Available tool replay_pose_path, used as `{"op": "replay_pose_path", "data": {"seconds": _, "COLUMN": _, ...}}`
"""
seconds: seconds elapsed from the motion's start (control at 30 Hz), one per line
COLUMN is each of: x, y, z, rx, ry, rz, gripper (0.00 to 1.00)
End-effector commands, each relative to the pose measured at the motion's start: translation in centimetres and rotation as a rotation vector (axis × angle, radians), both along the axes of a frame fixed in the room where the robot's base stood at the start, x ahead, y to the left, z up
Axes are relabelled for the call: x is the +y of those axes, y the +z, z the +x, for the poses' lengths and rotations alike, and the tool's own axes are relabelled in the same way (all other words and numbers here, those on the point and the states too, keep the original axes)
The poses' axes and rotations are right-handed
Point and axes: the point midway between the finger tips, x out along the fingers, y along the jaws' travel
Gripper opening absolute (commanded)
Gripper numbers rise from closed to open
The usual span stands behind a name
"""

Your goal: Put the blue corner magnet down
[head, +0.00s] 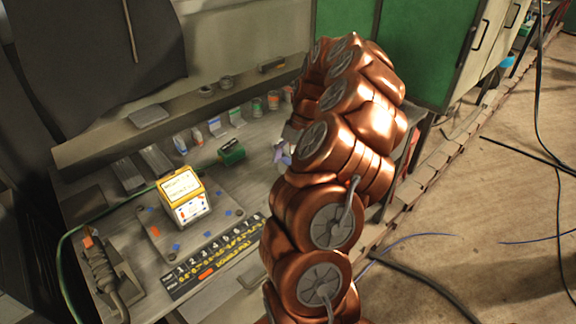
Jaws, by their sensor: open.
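Several small blue pieces, one of them near the front edge (176,247), lie on a grey plate (156,232) on the workbench. They are too small to tell which is the blue corner magnet. My gripper (281,155) is above the right part of the bench, partly hidden behind my copper-coloured arm. It is open, and I see nothing held between its fingers. It is to the right of the plate and apart from it.
A yellow and white box-shaped device (190,197) stands on the plate. A numbered black strip (216,258) lies in front. A green block (231,153) and several small containers stand behind. A clamp-like tool (103,270) is at left. Green cabinets (425,50) stand beyond my arm.

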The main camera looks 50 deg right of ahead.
Motion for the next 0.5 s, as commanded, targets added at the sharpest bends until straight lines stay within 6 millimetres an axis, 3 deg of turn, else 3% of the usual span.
{"op": "replay_pose_path", "data": {"seconds": 0.1, "x": -0.01, "y": 0.0, "z": 0.0, "rx": 0.0, "ry": 0.0, "rz": 0.0, "gripper": 0.79}}
{"op": "replay_pose_path", "data": {"seconds": 0.5, "x": 0.01, "y": -0.01, "z": 0.0, "rx": 0.001, "ry": 0.0, "rz": 0.0, "gripper": 0.38}}
